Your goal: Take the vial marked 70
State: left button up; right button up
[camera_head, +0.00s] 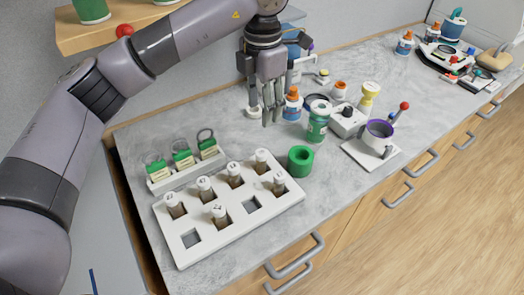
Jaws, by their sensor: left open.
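A white rack (234,229) lies on the grey counter. Several brown vials with pale caps stand upright in it, including a back-left vial (174,206), a front vial (221,217), a back-right vial (262,162) and a front-right vial (280,185). Their cap marks are too small to read surely, so I cannot tell which is marked 70. Two of the rack's square slots are empty. My left gripper (272,118) is open and empty, pointing down above the counter behind the rack, apart from the vials. My right gripper is not in view.
A wooden shelf (85,38) hangs at upper left.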

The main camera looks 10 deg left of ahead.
aim_at(261, 152)
pick_arm(q)
notch_tip(261, 152, down, 11)
jog(key=p, duration=0.3)
jog(key=shift+s+f, duration=0.1)
jog(key=shift+f+p, duration=0.3)
jog(key=shift+p, duration=0.35)
notch_tip(261, 152, down, 4)
jog(key=shift+a+r+p, duration=0.15)
jog(key=shift+p, duration=0.85)
jog(key=shift+f, duration=0.45)
grip_shut()
